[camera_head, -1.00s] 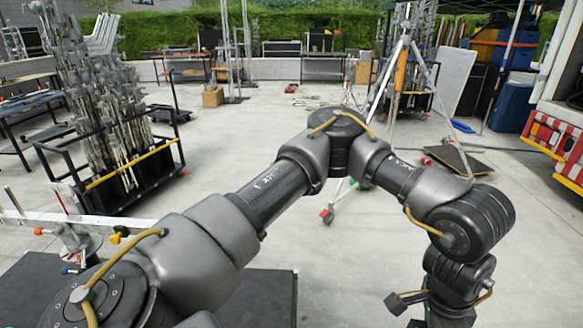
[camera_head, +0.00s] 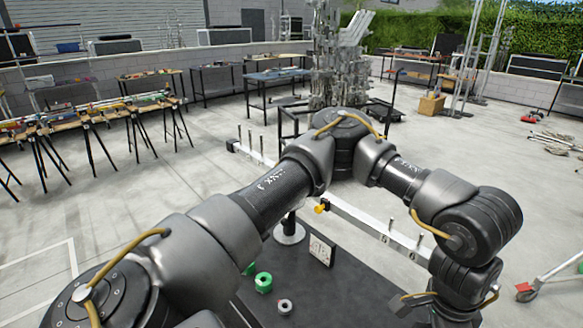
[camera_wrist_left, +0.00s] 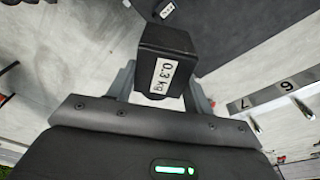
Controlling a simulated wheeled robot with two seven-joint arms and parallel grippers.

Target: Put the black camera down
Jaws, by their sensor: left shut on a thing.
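The black camera (camera_wrist_left: 170,45) shows in the left wrist view as a dark boxy thing with a white "0.3 kg" label. No lens is visible on the side facing me. My left gripper (camera_wrist_left: 162,85) is shut on it, with one grey finger on each side. In the head view my left arm reaches across the picture and bends down at the lower right. My right gripper is in neither view.
A dark flat top (camera_head: 325,290) lies below my arm, with green rolls (camera_head: 263,282), a grey-white roll (camera_head: 285,306) and a pale panel (camera_head: 320,250). A dark surface (camera_wrist_left: 235,30) shows beyond the camera. Trestle tables (camera_head: 90,115) stand at left, with open floor between.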

